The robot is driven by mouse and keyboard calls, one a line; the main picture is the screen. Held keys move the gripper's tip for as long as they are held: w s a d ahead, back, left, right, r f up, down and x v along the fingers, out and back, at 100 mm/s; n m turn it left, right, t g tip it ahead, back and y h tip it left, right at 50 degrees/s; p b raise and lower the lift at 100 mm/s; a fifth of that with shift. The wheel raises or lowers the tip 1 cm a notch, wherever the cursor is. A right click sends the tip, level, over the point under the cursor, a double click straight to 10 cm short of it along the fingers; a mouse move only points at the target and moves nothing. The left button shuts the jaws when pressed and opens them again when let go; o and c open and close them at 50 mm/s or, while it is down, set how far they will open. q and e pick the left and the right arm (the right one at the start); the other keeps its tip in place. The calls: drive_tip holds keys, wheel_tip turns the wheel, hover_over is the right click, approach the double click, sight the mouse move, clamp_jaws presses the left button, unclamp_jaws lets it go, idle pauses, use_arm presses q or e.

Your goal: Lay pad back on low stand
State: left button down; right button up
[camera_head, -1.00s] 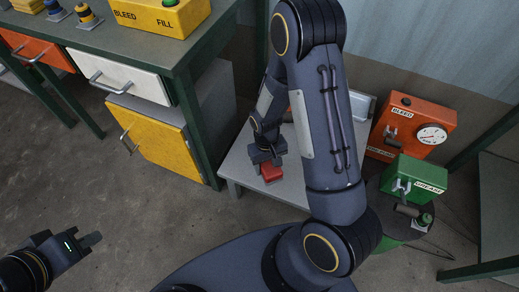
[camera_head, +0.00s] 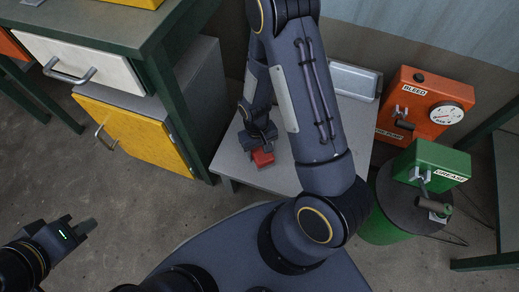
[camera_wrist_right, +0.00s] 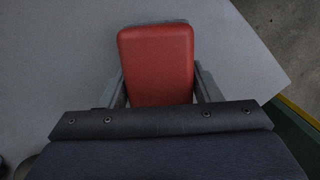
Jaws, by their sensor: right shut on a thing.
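The red pad (camera_head: 262,157) is at the low stand (camera_head: 272,178), a grey-topped table in the middle of the head view. My right gripper (camera_head: 258,146) is shut on the pad, with a finger along each side. In the right wrist view the red pad (camera_wrist_right: 156,60) shows between the two fingers (camera_wrist_right: 157,90), over the grey top (camera_wrist_right: 60,70). I cannot tell whether the pad touches the top or is just above it. My left gripper (camera_head: 82,228) is at the lower left, away from the stand; whether its fingers are apart is unclear.
A silver tray (camera_head: 354,80) lies at the stand's back right. An orange bleed box with a gauge (camera_head: 425,105) and a green grease box (camera_head: 432,165) on a green drum (camera_head: 385,225) stand to the right. A workbench with a yellow cabinet door (camera_head: 135,140) stands left.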

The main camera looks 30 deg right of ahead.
drive_tip(key=shift+f, duration=0.2)
drive_tip(key=o, duration=1)
wheel_tip(320, 180, up, 12)
drive_tip(key=w+p, duration=0.2)
drive_tip(key=p, duration=0.3)
wheel_tip(320, 180, up, 14)
drive_tip(key=m+t+y, duration=0.1)
drive_tip(key=t+y, duration=0.2)
hover_over(262, 152)
drive_tip(key=s+r+t, duration=0.1)
drive_tip(key=s+r, duration=0.2)
drive_tip(key=s+r+t, duration=0.2)
drive_tip(key=s+r, duration=0.1)
drive_tip(key=s+r+t, duration=0.1)
drive_tip(key=s+r, duration=0.2)
drive_tip(key=s, duration=0.1)
drive_tip(key=shift+a+r+y, duration=0.15)
drive_tip(key=shift+a+y, duration=0.15)
drive_tip(key=shift+a, duration=0.1)
